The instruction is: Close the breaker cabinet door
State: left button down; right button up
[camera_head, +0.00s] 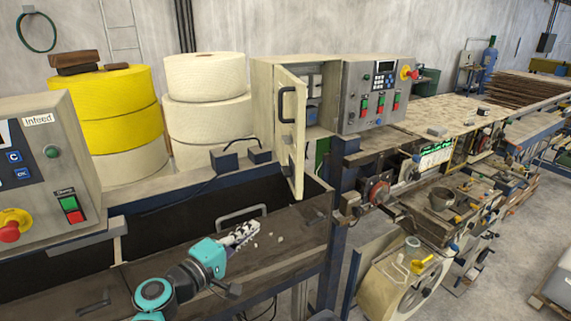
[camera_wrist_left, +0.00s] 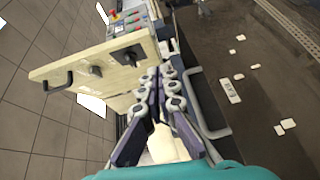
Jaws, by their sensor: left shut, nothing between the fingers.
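The cream breaker cabinet (camera_head: 262,92) stands at the back middle in the head view. Its door (camera_head: 291,160) is swung open toward me, with a dark handle (camera_head: 288,104) on its face. The inside, with grey breaker parts, shows to the right of the door. My left gripper (camera_head: 246,232) is shut and empty, below and in front of the door, apart from it. In the left wrist view the door (camera_wrist_left: 95,62) and its handle (camera_wrist_left: 58,82) lie to the left of the gripper fingers (camera_wrist_left: 160,76). My right gripper is in neither view.
A grey control box (camera_head: 376,92) adjoins the cabinet on the right. Tape rolls (camera_head: 207,105) stand to its left. An infeed panel (camera_head: 40,170) is at far left. A grey bar handle (camera_head: 241,213) on the bench is close behind my left gripper.

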pick_arm(q)
notch_tip(320, 180, up, 3)
jog(key=w+n, duration=0.1)
jog(key=p, duration=0.2)
send_near(294, 187)
jog(key=w, duration=0.4)
jog(key=shift+w+d+f+t+p, duration=0.15)
jog(key=shift+d+t+p, duration=0.1)
jog(key=shift+d, duration=0.6)
jog(key=shift+w+d+f+t+p, duration=0.15)
jog(key=shift+d+p, duration=0.05)
jog(key=shift+d, duration=0.65)
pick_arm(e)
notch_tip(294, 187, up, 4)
pick_arm(q)
jog(key=shift+w, duration=0.1)
